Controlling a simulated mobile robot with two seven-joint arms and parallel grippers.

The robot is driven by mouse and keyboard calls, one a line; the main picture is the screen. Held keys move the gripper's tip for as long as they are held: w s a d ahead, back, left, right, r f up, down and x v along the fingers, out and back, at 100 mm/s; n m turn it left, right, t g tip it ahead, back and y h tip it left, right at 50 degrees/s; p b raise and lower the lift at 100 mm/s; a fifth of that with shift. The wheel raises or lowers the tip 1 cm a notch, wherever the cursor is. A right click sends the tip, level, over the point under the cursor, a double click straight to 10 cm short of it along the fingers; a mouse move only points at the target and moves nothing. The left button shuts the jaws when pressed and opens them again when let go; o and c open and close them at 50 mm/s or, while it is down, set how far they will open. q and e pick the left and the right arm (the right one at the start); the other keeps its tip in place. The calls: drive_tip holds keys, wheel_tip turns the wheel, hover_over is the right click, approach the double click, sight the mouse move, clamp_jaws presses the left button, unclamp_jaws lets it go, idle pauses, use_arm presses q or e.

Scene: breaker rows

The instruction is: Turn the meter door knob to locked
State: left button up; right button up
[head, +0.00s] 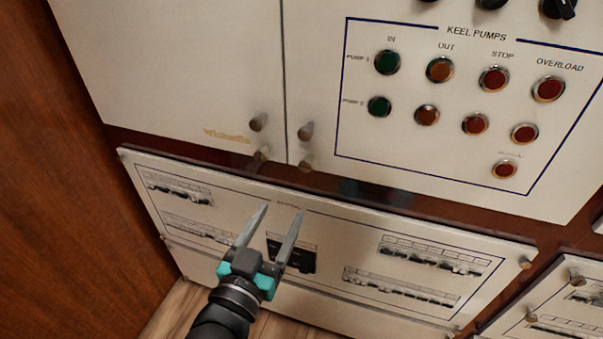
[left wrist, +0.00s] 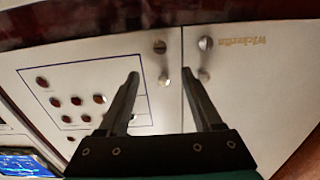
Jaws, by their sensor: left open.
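Small metal knobs sit on both sides of the seam between two cream doors. Left of the seam are an upper knob (head: 258,122) and a lower knob (head: 262,152). Right of it are an upper knob (head: 306,131) and a lower knob (head: 307,162). I cannot tell which is the meter door knob, nor how it is turned. The knobs also show past my fingers in the left wrist view, one of them (left wrist: 205,43) beside the seam. My left gripper (head: 282,210) is open and empty, below the knobs and apart from them. My right gripper is out of view.
The right door carries the KEEL PUMPS panel with round coloured buttons (head: 387,62). Below the doors is a breaker panel (head: 330,225) with rows of switches, behind my gripper. A brown wooden wall (head: 60,200) stands at left. A lit screen (left wrist: 25,163) shows in the left wrist view.

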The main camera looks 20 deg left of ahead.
sight(305, 167)
use_arm(q)
drive_tip(key=w, duration=0.4)
drive_tip(key=w+b, duration=0.1)
drive_tip(key=w, duration=0.8)
drive_tip(key=shift+w+d+b, duration=0.2)
drive_tip(key=shift+d+b, duration=0.05)
drive_tip(key=shift+b, duration=0.05)
drive_tip(key=shift+w, duration=0.85)
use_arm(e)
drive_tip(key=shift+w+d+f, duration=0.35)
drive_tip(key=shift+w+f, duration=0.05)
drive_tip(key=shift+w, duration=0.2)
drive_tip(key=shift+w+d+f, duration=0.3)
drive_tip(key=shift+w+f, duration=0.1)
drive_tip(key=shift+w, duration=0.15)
use_arm(q)
clamp_jaws()
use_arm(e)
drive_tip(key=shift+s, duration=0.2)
